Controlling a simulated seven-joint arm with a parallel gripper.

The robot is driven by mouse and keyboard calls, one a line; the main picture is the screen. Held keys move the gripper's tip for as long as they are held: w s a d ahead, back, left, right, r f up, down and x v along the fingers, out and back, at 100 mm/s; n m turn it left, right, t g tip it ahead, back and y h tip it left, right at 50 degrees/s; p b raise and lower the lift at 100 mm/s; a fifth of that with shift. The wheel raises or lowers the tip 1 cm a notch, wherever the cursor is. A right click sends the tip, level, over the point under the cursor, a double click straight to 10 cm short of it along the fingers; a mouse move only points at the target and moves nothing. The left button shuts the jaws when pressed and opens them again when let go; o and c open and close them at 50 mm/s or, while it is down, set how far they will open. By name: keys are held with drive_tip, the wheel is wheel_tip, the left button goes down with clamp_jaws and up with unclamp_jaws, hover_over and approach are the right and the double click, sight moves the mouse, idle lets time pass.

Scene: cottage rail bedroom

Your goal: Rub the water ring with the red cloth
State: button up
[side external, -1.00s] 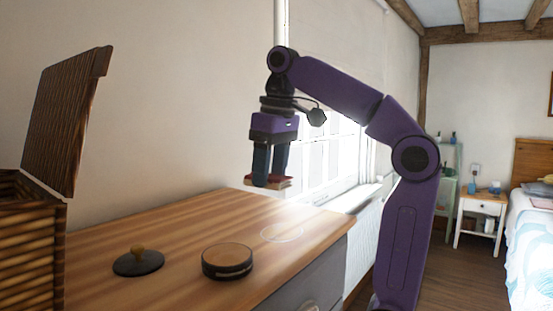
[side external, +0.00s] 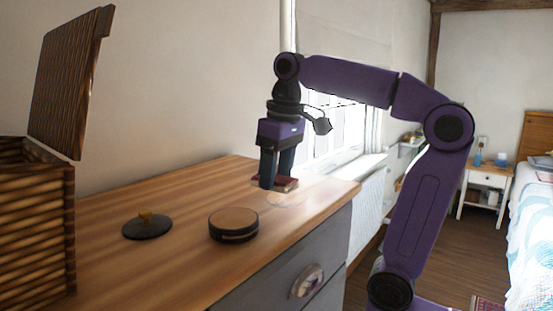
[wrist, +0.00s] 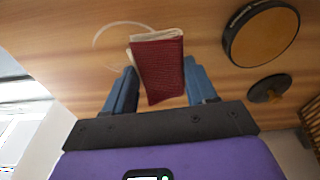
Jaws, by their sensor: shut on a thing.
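The red cloth (side external: 287,184) is a folded, dark red piece with pale edges. My gripper (side external: 277,183) is shut on it and points down above the dresser top. The cloth also shows between the blue fingers in the wrist view (wrist: 160,68). The water ring (side external: 288,201) is a faint pale circle on the wood, just below the cloth. In the wrist view the ring (wrist: 97,36) is partly hidden by the cloth. I cannot tell whether the cloth touches the wood.
The wooden dresser top (side external: 190,200) holds a round dark box with a tan top (side external: 233,222) and a dark disc with a knob (side external: 147,229). An open wicker box (side external: 35,235) stands at left. A window (side external: 335,130) is behind the arm.

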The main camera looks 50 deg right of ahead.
sight(297, 192)
wheel_tip(297, 192, down, 4)
drive_tip(key=shift+r, duration=0.25)
drive_tip(key=shift+d+f, duration=0.2)
drive_tip(key=shift+d, duration=3.9)
drive_tip(key=shift+a, duration=4.05)
drive_tip(key=shift+w, duration=0.15)
drive_tip(key=shift+d, duration=4.2)
drive_tip(key=shift+a, duration=4.4)
drive_tip(key=shift+d+r, duration=0.15)
drive_tip(key=shift+r, duration=3.85)
